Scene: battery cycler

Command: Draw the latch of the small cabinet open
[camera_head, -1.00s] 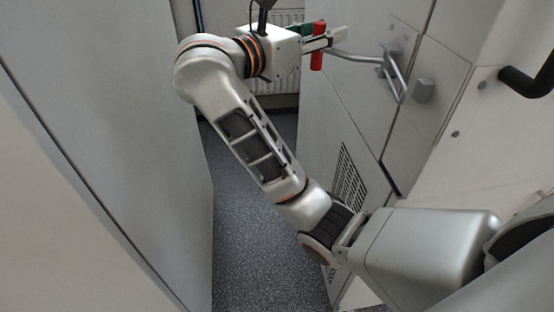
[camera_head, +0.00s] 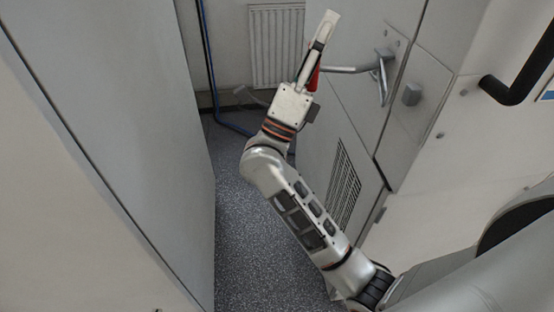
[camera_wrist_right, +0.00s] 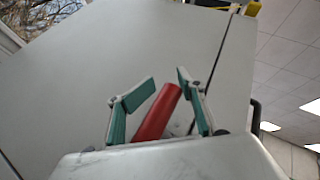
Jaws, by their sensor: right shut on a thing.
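The small cabinet's latch (camera_head: 382,82) is a bent silver metal lever on the grey cabinet front (camera_head: 345,105), right of centre in the head view. Its bar runs left to a red grip (camera_head: 314,79), which shows in the right wrist view as a red cylinder (camera_wrist_right: 158,112). My right gripper (camera_head: 325,28) points up in the head view and is shut on the red grip, which sits deep between the fingers near the palm. The green-padded fingers (camera_wrist_right: 163,87) stand either side of it in the wrist view. The fingers partly hide the grip in the head view. My left gripper is not in view.
A black handle (camera_head: 520,75) juts out at the far right. A tall grey panel (camera_head: 120,120) closes the left side. Between lies a narrow strip of speckled floor (camera_head: 250,240), with a radiator (camera_head: 276,45) behind.

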